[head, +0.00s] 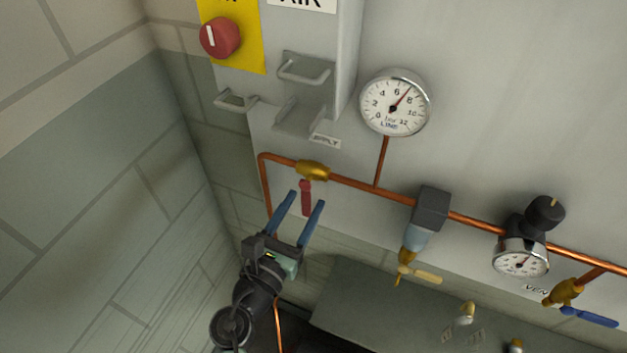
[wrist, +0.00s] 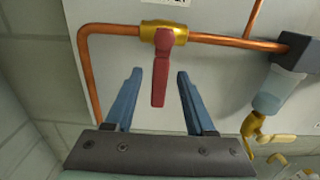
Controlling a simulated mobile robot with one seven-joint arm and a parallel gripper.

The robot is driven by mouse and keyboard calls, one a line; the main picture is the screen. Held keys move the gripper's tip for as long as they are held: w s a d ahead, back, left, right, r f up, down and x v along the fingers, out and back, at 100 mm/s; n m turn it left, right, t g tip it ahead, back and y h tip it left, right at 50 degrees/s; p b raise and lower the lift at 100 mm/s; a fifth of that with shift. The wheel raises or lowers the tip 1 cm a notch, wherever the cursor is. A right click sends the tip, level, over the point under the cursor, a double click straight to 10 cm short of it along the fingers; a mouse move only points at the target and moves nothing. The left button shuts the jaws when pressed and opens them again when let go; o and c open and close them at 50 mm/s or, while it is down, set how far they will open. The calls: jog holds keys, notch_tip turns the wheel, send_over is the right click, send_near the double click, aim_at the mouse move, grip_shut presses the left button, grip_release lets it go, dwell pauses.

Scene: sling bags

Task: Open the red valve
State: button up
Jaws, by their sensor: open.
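The red valve handle (head: 306,197) hangs down from a brass valve body (head: 313,170) on the copper pipe, crosswise to the pipe. My gripper (head: 307,199) is open, with its two blue fingers pointing up at the handle. In the wrist view the red handle (wrist: 160,80) shows between the fingertips of my gripper (wrist: 158,72), with a gap on each side. The brass body (wrist: 163,33) lies above the fingertips. No contact shows. How far the fingertips are from the panel is hard to tell.
The copper pipe (head: 355,184) runs across the grey panel. A pressure gauge (head: 394,103), a filter unit (head: 425,220) and a blue-handled valve (head: 588,316) are on the right. A red knob (head: 220,37) and grey brackets (head: 306,68) are above. A block wall (head: 95,170) stands left.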

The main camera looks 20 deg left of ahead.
jog(key=w, duration=0.5)
jog(key=shift+d, duration=0.1)
grip_shut()
dwell(1.3)
